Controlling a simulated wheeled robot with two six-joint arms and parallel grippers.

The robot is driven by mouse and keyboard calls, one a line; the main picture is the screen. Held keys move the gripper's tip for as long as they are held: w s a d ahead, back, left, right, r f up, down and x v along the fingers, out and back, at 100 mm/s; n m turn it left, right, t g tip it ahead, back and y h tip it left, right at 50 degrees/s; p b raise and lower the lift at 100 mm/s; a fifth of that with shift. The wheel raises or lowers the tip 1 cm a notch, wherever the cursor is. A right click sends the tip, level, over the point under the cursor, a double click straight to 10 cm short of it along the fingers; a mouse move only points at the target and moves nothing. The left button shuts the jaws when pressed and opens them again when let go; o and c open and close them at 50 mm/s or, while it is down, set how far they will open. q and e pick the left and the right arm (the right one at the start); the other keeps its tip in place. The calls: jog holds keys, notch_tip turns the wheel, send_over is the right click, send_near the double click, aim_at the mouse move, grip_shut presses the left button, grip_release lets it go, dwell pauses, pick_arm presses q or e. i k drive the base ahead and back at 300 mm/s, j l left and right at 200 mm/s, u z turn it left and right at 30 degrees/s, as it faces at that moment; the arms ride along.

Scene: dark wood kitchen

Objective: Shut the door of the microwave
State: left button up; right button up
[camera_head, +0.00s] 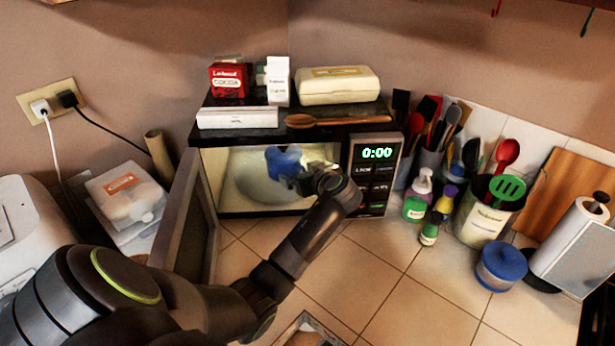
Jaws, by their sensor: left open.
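The microwave (370,205) stands against the back wall, with a lit 0:00 display on its right panel. Its door (187,215) is hinged on the left and stands wide open toward me. A blue item (284,160) shows inside the lit cavity, partly hidden by my gripper. My left arm comes in from the lower left, passing in front of the door's right side. My left gripper (290,178) is at the cavity opening, beside the blue item. It is open; whether it touches the item I cannot tell. My right gripper is not in view.
Boxes, a cocoa tin (228,80) and a wooden spoon (340,121) lie on top of the microwave. Utensil holders, bottles and a blue-lidded jar (502,266) stand on the right. A plastic container (125,195) sits left of the door. The tiled counter in front is mostly clear.

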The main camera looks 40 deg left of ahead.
aim_at(186, 240)
jog(key=k+l, duration=1.25)
